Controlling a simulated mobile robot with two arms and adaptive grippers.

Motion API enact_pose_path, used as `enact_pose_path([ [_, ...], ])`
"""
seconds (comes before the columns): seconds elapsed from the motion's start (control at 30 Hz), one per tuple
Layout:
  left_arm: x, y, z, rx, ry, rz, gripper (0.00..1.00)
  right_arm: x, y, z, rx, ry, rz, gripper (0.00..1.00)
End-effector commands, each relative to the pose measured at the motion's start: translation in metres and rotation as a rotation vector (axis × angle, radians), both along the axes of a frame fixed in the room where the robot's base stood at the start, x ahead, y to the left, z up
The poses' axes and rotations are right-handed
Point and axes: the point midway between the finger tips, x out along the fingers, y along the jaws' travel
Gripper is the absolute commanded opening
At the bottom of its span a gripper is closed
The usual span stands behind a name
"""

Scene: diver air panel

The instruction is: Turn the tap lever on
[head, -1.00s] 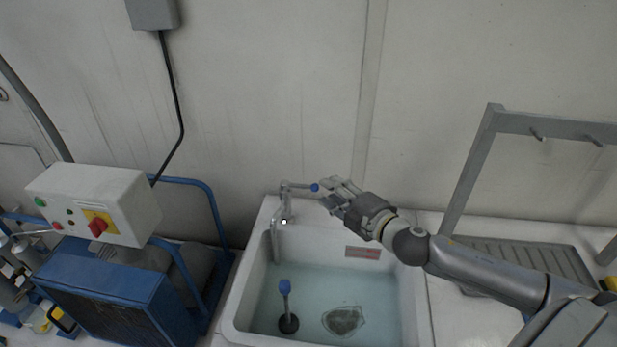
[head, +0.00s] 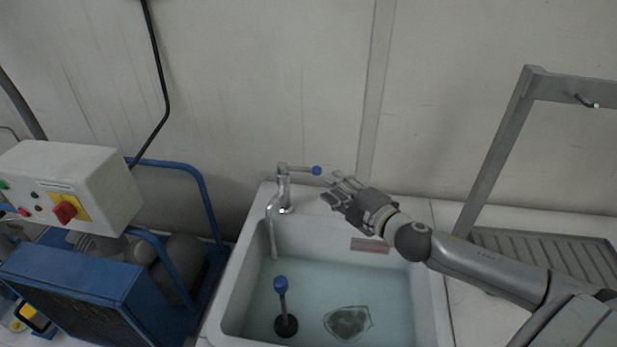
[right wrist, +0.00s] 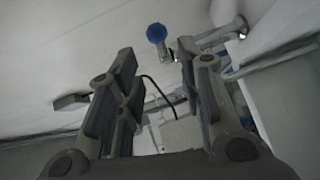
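The tap (head: 284,192) stands at the back left corner of the sink, with its spout hanging down over the water. Its lever (head: 300,168) points right and ends in a blue knob (head: 317,171). My right gripper (head: 333,188) is just right of the knob and a little below it in the picture, apart from it. In the right wrist view the gripper (right wrist: 157,72) has its fingers spread with nothing between them. The blue knob (right wrist: 156,33) shows there beyond the fingertips. My left gripper is not in view.
The white sink (head: 436,290) holds water, with a blue-topped upright plug (head: 282,300) and a dark flat patch (head: 348,322) in it. A blue compressor (head: 75,285) with a control box (head: 75,180) stands left. A grey rack (head: 500,150) stands right.

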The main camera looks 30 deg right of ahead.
Motion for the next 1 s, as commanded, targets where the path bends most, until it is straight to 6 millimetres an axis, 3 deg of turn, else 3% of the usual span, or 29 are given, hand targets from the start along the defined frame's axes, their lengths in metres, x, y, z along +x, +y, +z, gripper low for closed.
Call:
enact_pose_path([
  [0.27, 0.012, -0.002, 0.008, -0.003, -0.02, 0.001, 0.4, 0.02, 0.002, 0.0, 0.002, -0.004, -0.002, 0.35],
  [0.8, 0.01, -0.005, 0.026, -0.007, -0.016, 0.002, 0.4, 0.09, 0.013, -0.01, 0.001, -0.003, -0.001, 0.35],
  [1.0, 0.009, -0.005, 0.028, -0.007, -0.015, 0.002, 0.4, 0.103, 0.015, -0.014, 0.0, -0.001, 0.0, 0.35],
])
